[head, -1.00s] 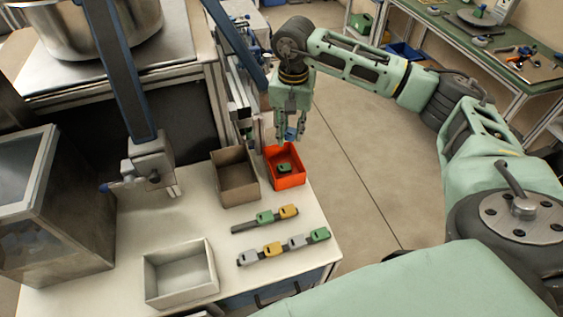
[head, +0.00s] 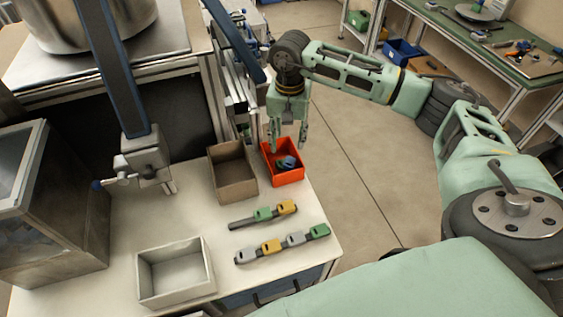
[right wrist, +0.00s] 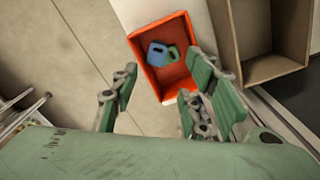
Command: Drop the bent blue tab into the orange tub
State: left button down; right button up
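The bent blue tab (head: 289,161) lies inside the orange tub (head: 298,178), beside and partly over a green tab. In the right wrist view the blue tab (right wrist: 157,53) rests on the floor of the orange tub (right wrist: 139,40), with the green tab (right wrist: 173,54) to its right. My right gripper (head: 288,146) is just above the tub in the head view. The wrist view shows its fingers (right wrist: 160,103) spread apart with nothing between them. My left gripper is not in view.
A brown box (head: 234,190) stands left of the tub. A pale grey box (head: 209,280) stands near the front of the white table (head: 115,220). Two strips (head: 262,218) (head: 284,246) carry grey, yellow and green tabs. A grey fixture (head: 145,160) stands at left.

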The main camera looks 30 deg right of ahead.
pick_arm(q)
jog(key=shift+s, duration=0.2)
pick_arm(e)
notch_tip(320, 180, up, 12)
dwell(0.5)
